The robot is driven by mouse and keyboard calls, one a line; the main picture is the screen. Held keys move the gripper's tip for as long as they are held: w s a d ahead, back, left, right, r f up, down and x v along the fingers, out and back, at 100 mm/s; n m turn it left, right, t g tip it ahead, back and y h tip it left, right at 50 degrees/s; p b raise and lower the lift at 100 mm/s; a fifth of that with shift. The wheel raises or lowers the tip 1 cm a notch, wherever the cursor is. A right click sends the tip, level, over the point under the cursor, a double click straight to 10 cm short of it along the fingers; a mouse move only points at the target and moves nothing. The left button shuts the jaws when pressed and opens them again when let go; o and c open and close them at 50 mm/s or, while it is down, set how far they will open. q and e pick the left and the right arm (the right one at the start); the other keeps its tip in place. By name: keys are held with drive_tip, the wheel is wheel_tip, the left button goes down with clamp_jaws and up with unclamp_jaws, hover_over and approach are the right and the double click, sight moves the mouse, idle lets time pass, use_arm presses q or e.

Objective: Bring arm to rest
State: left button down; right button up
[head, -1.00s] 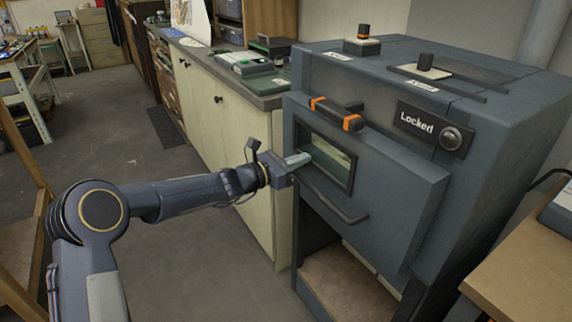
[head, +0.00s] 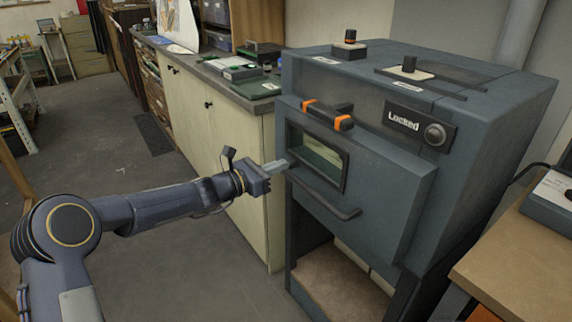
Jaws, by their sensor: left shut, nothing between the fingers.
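My left arm (head: 160,207) reaches in from the left with the elbow bent. My left gripper (head: 283,163) is shut and empty, close in front of the left side of the kiln door. The grey kiln (head: 480,180) has a shut door (head: 390,190) with a small window (head: 316,157), a curved bar handle (head: 325,200) and an orange-and-black latch handle (head: 328,115). A sign (head: 404,117) beside a round knob reads "Locked". I cannot tell whether the gripper touches the door. My right gripper is not in view.
A cream cabinet with a grey counter (head: 210,76) stands left of the kiln and carries green-topped boxes. A wooden table (head: 515,265) with a grey device (head: 552,203) is at the right. The floor (head: 90,165) on the left is mostly clear.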

use_arm(q)
drive_tip(key=v, duration=0.9)
drive_tip(key=s+a+r+m+g+y+p, duration=0.1)
drive_tip(key=s+r+m+g+y+p, duration=0.2)
drive_tip(key=s+m, duration=0.4)
drive_tip(key=s+r+m+g+p, duration=0.1)
drive_tip(key=s+r+m+p, duration=0.1)
drive_tip(key=s+r+m, duration=0.5)
drive_tip(key=s+a+f+m+y+p, duration=0.2)
drive_tip(key=s+a+m+y+p, duration=0.1)
drive_tip(key=s, duration=0.9)
drive_tip(key=s+a+f+m+y+p, duration=0.2)
drive_tip(key=s+a+m+y, duration=0.3)
drive_tip(key=s+a, duration=0.3)
drive_tip(key=s+m+p, duration=0.1)
drive_tip(key=s, duration=0.3)
drive_tip(key=shift+f+p, duration=0.2)
drive_tip(key=shift+p, duration=0.15)
